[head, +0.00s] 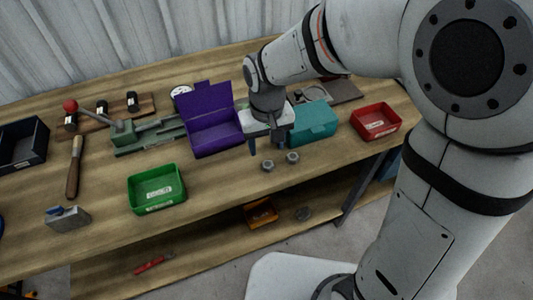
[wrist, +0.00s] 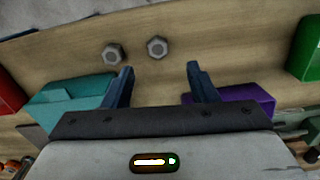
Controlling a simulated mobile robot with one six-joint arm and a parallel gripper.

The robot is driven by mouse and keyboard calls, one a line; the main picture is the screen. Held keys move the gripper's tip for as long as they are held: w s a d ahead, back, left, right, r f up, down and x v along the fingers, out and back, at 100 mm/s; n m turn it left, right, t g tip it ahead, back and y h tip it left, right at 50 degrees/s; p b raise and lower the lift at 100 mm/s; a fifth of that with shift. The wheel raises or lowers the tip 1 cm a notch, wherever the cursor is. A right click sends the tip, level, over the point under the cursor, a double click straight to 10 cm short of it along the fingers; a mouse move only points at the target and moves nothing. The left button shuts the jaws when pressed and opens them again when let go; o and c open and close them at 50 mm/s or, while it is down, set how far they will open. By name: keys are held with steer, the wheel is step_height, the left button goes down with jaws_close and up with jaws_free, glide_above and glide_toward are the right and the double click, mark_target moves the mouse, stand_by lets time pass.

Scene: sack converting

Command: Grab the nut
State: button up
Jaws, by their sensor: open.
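Two small grey nuts lie close together on the wooden workbench: one nut (head: 267,165) is nearer the front edge, and the other nut (head: 292,157) is just right of it. In the wrist view they show as a right nut (wrist: 157,47) and a left nut (wrist: 113,54), both with a dark central hole. My gripper (head: 266,148) is open and empty, just behind the nuts. In the wrist view my gripper (wrist: 160,70) has its blue fingers apart; the right nut sits between their lines, beyond the tips. No finger visibly touches a nut.
An open purple box (head: 214,134) and a teal box (head: 314,121) stand close behind my gripper. A green bin (head: 156,188) is to the left and a red bin (head: 376,120) to the right. Bare bench surrounds the nuts up to the front edge.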

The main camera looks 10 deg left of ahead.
mark_target(267, 165)
step_height(267, 165, down, 8)
steer(key=shift+d+r, duration=0.1)
stand_by(0.4)
steer(key=shift+c, duration=0.4)
steer(key=c, duration=1)
